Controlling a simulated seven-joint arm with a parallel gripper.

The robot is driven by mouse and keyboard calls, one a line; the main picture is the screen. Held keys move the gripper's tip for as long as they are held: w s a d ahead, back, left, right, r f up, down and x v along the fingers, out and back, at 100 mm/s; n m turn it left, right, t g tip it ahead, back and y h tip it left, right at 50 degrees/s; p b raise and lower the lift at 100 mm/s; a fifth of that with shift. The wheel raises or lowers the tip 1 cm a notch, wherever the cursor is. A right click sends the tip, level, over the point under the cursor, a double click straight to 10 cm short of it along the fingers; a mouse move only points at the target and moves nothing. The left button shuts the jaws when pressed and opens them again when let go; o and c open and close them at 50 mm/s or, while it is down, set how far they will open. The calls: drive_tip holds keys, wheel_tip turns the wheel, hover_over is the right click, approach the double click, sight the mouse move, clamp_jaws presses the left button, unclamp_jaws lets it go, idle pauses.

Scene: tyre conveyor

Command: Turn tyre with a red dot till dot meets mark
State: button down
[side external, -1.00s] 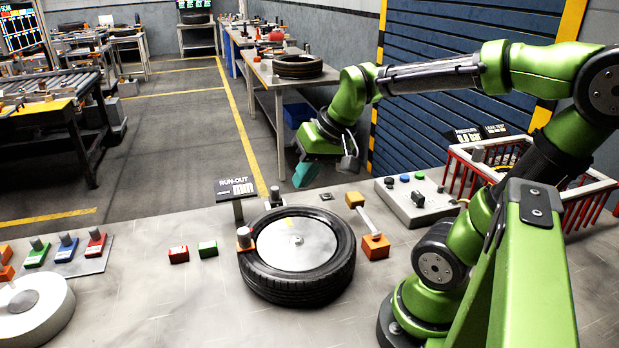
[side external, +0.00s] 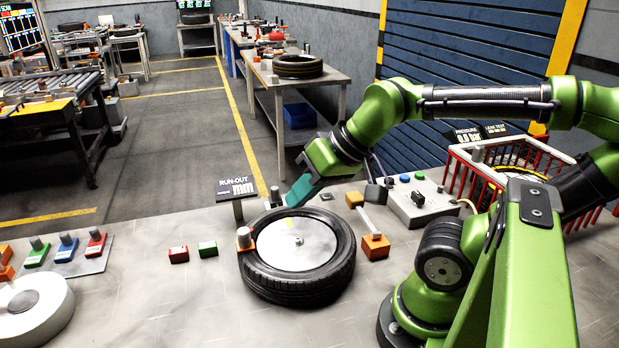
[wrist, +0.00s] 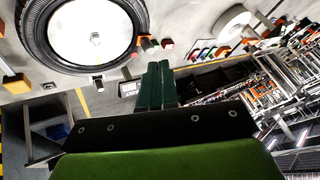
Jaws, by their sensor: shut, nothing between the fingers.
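The tyre (side external: 300,288) lies flat on the grey bench around a pale metal disc (side external: 297,246). It also shows at the upper left of the wrist view (wrist: 36,38). A small yellow patch (side external: 289,224) shows near the disc's far edge. An orange block with a grey roller (side external: 245,240) stands at the tyre's left side. My gripper (side external: 292,200), with teal fingers, is shut and empty, above the bench by the tyre's far edge. In the wrist view its fingers (wrist: 155,85) are together, apart from the tyre.
The run-out display (side external: 237,188) stands behind the tyre to the left. An orange-ended bar (side external: 374,222) and a button box (side external: 415,200) are to the right. Red (side external: 178,254) and green (side external: 207,248) blocks lie left.

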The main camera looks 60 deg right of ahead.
drive_tip(key=c, duration=1.8)
unclamp_jaws()
drive_tip(key=shift+o, duration=1.2)
drive_tip(key=shift+f, duration=0.15)
drive_tip(key=o, duration=0.7)
drive_tip(key=w, duration=0.1)
drive_tip(key=w+g, duration=0.1)
drive_tip(key=w, duration=0.1)
drive_tip(key=w+g, duration=0.1)
drive_tip(key=shift+w+f, duration=0.15)
drive_tip(key=shift+f, duration=0.1)
drive_tip(key=r+m+g+h, duration=0.1)
drive_tip(key=m+g+h, duration=0.1)
drive_tip(key=m+g, duration=0.45)
hover_over(243, 231)
drive_tip(key=m+t, duration=0.1)
drive_tip(key=m, duration=0.1)
drive_tip(key=shift+n, duration=0.25)
wheel_tip(243, 231, down, 16)
drive_tip(key=shift+r, duration=0.1)
drive_tip(key=shift+c, duration=0.3)
clamp_jaws()
